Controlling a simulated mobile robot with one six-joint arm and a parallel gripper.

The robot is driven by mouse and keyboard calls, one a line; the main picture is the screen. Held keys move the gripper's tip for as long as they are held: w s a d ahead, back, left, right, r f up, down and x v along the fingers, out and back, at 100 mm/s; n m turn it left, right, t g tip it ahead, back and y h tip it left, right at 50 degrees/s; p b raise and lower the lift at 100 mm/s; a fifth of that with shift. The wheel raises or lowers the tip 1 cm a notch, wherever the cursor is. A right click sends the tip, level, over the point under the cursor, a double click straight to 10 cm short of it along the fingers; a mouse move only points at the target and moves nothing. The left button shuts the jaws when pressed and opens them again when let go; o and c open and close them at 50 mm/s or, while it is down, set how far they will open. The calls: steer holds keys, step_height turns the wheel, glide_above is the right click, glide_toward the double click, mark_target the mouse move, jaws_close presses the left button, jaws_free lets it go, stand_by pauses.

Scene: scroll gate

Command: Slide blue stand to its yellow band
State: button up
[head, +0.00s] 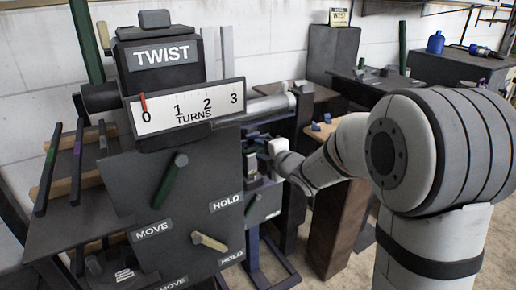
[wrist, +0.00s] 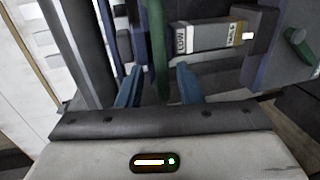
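My gripper's two blue fingers (wrist: 158,82) show in the wrist view, spread apart. A green upright bar (wrist: 157,45) runs down into the gap between them, with space on both sides; I cannot tell its depth relative to the fingertips. In the head view my gripper is mostly hidden behind the dark panel, at the end of my white arm. A dark blue stand-like frame (head: 266,255) shows low behind the panel's right edge. In the wrist view a grey bar (wrist: 213,37) carries a white label and a yellowish label.
A dark TWIST machine (head: 160,55) with a 0-to-3 turns scale (head: 187,107) stands at the left. Its front panel (head: 140,190) has a green handle (head: 171,180), a tan handle (head: 209,241) and MOVE and HOLD labels. A blue bottle (head: 435,42) stands on a bench behind.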

steer(key=shift+p+v, duration=0.5)
steer(key=shift+v, duration=2.2)
